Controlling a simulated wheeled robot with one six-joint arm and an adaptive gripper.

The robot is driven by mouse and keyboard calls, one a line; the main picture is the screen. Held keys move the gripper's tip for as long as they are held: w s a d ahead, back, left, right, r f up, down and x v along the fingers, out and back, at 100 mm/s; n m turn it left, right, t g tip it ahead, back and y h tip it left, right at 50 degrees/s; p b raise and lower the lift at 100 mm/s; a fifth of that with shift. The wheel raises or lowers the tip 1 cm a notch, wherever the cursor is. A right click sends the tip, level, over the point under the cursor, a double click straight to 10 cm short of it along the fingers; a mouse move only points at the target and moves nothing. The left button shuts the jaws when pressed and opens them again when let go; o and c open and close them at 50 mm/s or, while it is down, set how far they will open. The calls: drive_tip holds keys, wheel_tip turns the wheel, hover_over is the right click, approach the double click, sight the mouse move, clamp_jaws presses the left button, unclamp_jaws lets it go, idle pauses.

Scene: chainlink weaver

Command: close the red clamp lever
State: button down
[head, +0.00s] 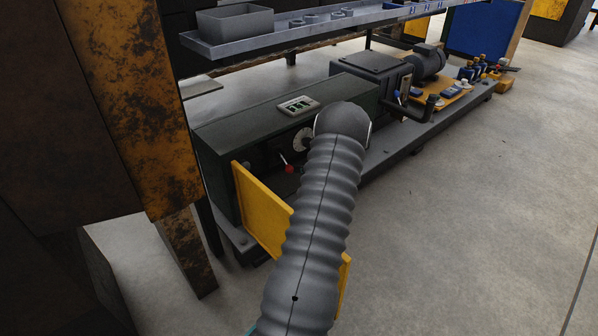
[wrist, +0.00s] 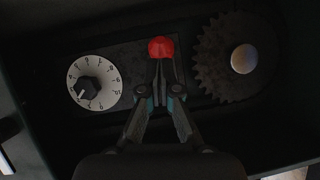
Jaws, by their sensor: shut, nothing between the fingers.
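The red clamp lever shows in the wrist view as a round red knob (wrist: 161,47), right at the tips of my gripper (wrist: 160,72). The gripper is shut with nothing between its fingers. The knob seems to lie just beyond the fingertips; I cannot tell whether they touch it. The lever's stem is hidden behind the fingers in this view. In the head view the red knob (head: 289,169) stands out low on the front of a dark machine box (head: 240,135). My grey sleeved arm hides the gripper there.
A white numbered dial (wrist: 94,83) is left of the gripper and a dark gear (wrist: 215,60) is right of it. A yellow panel (head: 260,205) stands out from the machine's near end. A metal shelf (head: 270,42) runs above. The floor at right is clear.

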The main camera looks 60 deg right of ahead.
drive_tip(key=s+a+r, duration=0.2)
drive_tip(key=s, duration=0.9)
drive_tip(key=shift+a, duration=0.25)
drive_tip(key=shift+s+f, duration=0.1)
